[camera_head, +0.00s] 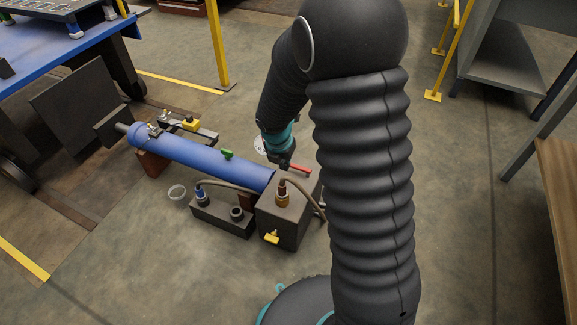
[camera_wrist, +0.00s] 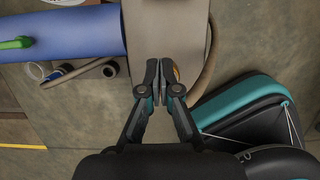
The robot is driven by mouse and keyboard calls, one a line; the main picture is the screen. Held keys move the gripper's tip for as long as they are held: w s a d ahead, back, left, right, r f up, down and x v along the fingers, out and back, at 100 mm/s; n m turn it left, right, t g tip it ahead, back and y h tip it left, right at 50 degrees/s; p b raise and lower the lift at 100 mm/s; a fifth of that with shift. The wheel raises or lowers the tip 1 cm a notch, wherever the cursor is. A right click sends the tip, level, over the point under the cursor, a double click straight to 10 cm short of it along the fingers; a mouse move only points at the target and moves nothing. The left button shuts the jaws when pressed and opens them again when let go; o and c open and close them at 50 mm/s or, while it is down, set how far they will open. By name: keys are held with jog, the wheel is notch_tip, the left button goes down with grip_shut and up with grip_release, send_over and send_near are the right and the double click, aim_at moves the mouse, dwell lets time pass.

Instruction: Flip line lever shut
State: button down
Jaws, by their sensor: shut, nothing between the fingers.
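Several coloured handles sit on the blue cylinder and grey block; I cannot tell which is the line lever. A red handle (camera_head: 300,169) sticks out to the right beside my gripper (camera_head: 284,163). A green handle (camera_head: 227,153) is on top of the blue cylinder (camera_head: 205,158), and it also shows in the wrist view (camera_wrist: 17,43). A yellow handle (camera_head: 271,237) is on the block's front face. In the wrist view my gripper (camera_wrist: 161,80) is shut and empty over the grey block (camera_wrist: 160,30). A brass-coloured fitting is partly hidden behind its fingers.
A hose (camera_head: 304,190) curves from the brass fitting (camera_head: 282,197) on the grey block (camera_head: 285,220). A low dark block (camera_head: 222,218) with a blue-topped fitting stands beside it. The blue table (camera_head: 60,45) is far left.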

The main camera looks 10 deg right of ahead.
aim_at(301, 170)
jog(key=b+x, duration=0.3)
jog(key=x, duration=0.6)
jog(key=shift+f, duration=0.15)
jog(key=shift+w+d+f, duration=0.1)
jog(key=shift+w+d, duration=0.85)
jog(key=shift+w, duration=0.25)
jog(key=shift+w+d, duration=0.35)
jog(key=shift+w, duration=0.1)
